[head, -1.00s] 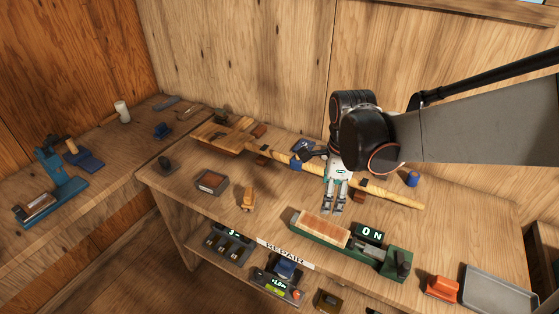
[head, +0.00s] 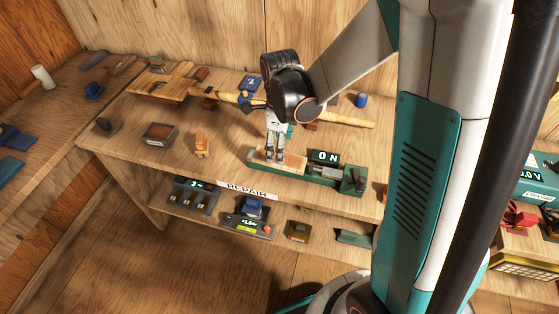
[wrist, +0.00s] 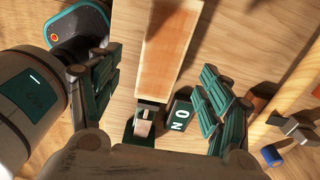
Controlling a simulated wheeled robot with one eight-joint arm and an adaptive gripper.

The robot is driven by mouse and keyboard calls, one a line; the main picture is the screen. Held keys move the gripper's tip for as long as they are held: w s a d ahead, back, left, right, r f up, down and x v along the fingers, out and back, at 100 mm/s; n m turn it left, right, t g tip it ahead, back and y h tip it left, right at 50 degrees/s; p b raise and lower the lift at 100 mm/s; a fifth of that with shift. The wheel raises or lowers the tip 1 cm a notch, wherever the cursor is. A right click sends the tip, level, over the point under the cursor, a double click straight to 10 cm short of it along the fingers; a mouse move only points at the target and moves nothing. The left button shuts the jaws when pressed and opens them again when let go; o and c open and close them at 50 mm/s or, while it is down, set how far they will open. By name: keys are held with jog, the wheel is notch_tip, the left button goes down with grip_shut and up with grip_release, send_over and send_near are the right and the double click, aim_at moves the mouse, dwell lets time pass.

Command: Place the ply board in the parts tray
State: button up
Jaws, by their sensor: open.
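The ply board (head: 262,163), a long pale block with a reddish-brown top, lies on the left part of a green bench fixture (head: 310,178) with an "ON" display. In the wrist view the ply board (wrist: 172,45) runs up from the fixture. My gripper (head: 274,158) is open and pointing down over the board. In the wrist view its fingers (wrist: 160,78) stand apart, one on each side of the board's line; I cannot tell whether they touch it. The parts tray is not visible in the current views.
A long wooden rod (head: 340,120) lies behind the fixture. A blue cup (head: 361,100), a small yellow-brown block (head: 202,146) and a dark box (head: 160,134) stand on the bench. A lower shelf (head: 180,205) holds several devices. My column blocks the bench's right end.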

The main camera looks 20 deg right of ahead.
jog(key=f+b, duration=0.2)
jog(key=f, duration=0.3)
jog(key=shift+w+f, duration=0.1)
jog(key=shift+w, duration=0.1)
jog(key=shift+c, duration=0.6)
jog(key=c, duration=1.2)
jog(key=shift+o, duration=0.2)
jog(key=shift+r, duration=0.2)
